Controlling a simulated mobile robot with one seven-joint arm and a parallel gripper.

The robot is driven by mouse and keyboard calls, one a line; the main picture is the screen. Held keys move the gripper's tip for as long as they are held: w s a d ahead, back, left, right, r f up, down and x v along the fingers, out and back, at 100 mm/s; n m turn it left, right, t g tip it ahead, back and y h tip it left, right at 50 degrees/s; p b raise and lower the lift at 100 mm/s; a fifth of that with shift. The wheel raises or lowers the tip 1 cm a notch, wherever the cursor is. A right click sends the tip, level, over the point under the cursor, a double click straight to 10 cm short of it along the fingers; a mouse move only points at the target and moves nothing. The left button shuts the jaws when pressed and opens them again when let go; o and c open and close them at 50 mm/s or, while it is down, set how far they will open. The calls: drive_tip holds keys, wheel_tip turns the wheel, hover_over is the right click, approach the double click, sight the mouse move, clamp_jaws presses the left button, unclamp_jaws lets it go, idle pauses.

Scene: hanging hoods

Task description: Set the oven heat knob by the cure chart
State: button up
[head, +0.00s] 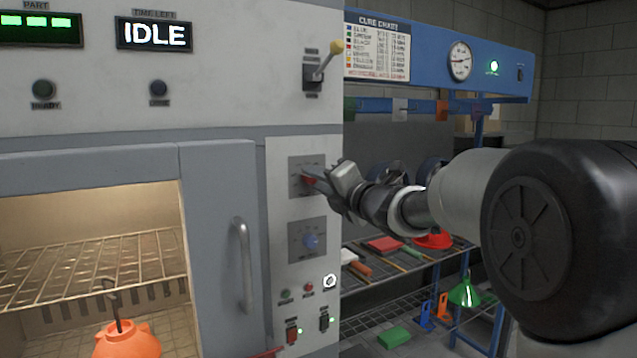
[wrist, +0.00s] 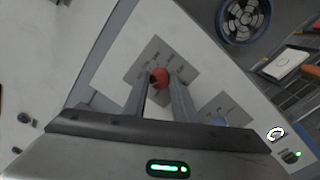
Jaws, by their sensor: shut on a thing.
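The oven's upper knob is red (head: 310,181) and sits on a grey dial plate (head: 303,163) on the right panel. My gripper (head: 318,181) is at this knob, shut on it. In the wrist view the red knob (wrist: 160,77) lies between the two fingertips. The dial marks are too small to read. A blue knob (head: 311,242) sits on a second plate below. The cure chart (head: 377,47) hangs at the upper right, with rows of colour names beside coloured squares; its numbers are too small to read. An orange hood (head: 127,340) hangs by a hook in the oven's lit chamber.
The oven display (head: 154,35) reads IDLE. A lever with a yellow ball (head: 337,47) stands out above the knobs. The grey door handle (head: 243,265) is left of them. Small buttons and switches sit below. A rack (head: 410,264) with coloured items stands behind my arm.

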drive_tip(key=m+p, duration=0.6)
drive_tip(key=m, duration=0.8)
drive_tip(key=m+h+p, duration=0.1)
drive_tip(key=m+p, duration=0.5)
drive_tip(key=m, duration=0.9)
drive_tip(key=shift+s+a+f+m+h+p, duration=0.1)
drive_tip(key=shift+s+a+m+h+p, duration=0.1)
drive_tip(key=shift+m+h+p, duration=0.15)
drive_tip(key=o, duration=1)
drive_tip(key=shift+o, duration=0.2)
drive_tip(key=f+v, duration=0.1)
drive_tip(key=v, duration=1.6)
drive_tip(key=shift+s+r, duration=0.15)
drive_tip(key=shift+r, duration=0.05)
